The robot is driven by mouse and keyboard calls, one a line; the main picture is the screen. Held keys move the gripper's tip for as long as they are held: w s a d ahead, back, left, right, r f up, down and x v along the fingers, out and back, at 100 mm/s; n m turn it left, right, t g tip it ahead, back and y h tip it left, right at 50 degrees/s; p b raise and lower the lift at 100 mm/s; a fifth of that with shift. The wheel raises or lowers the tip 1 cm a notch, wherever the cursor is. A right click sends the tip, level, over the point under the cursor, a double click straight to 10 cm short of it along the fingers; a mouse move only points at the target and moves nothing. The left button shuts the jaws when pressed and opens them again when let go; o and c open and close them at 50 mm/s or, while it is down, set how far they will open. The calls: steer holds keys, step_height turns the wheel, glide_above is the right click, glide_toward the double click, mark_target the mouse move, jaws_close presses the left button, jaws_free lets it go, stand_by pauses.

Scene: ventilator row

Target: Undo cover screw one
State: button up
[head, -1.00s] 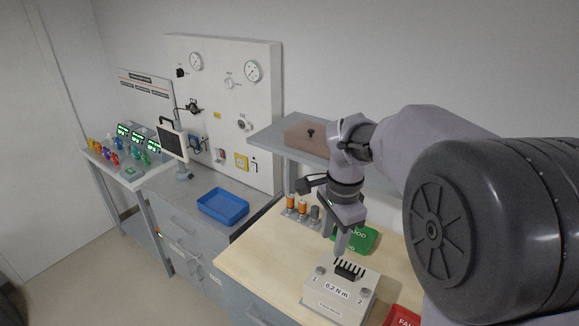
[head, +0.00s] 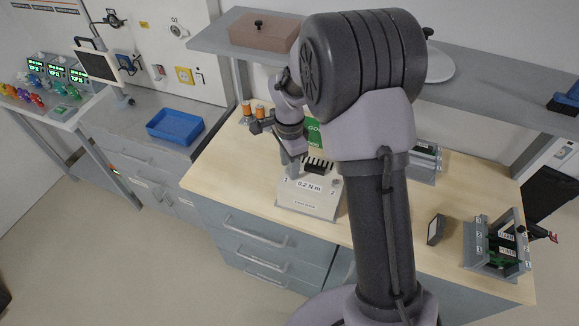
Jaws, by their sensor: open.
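A light grey box (head: 308,199) marked 0,2 N m stands on the wooden bench, with a black ribbed part on its top. Its top carries the numbers 1 and 2 at the left and right corners. A round screw head (head: 337,183) shows by the 2. My gripper (head: 292,177) points down at the left corner of the box, by the 1. It is open, and nothing shows in it. It hides the screw at the 1, so I cannot tell whether the fingers touch it or stand around it.
The wooden bench top (head: 232,167) is clear left of the box. Orange-topped cylinders (head: 254,109) and a green tray (head: 314,131) lie behind. A blue tray (head: 175,126) sits on the left counter. A fixture with green boards (head: 497,246) and a small dark block (head: 436,229) stand right.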

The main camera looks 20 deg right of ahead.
steer(key=shift+f, duration=0.1)
jaws_close()
steer(key=shift+n, duration=0.3)
steer(key=n+p, duration=0.1)
steer(key=n, duration=0.3)
steer(key=shift+n, duration=0.4)
steer(key=n+p, duration=0.1)
steer(key=n, duration=0.5)
steer(key=shift+p, duration=0.35)
steer(key=n+p, duration=0.2)
steer(key=n, duration=0.5)
steer(key=shift+n, duration=0.3)
steer(key=n+p, duration=0.1)
steer(key=n, duration=0.5)
steer(key=shift+p, duration=0.4)
steer(key=shift+n, duration=0.4)
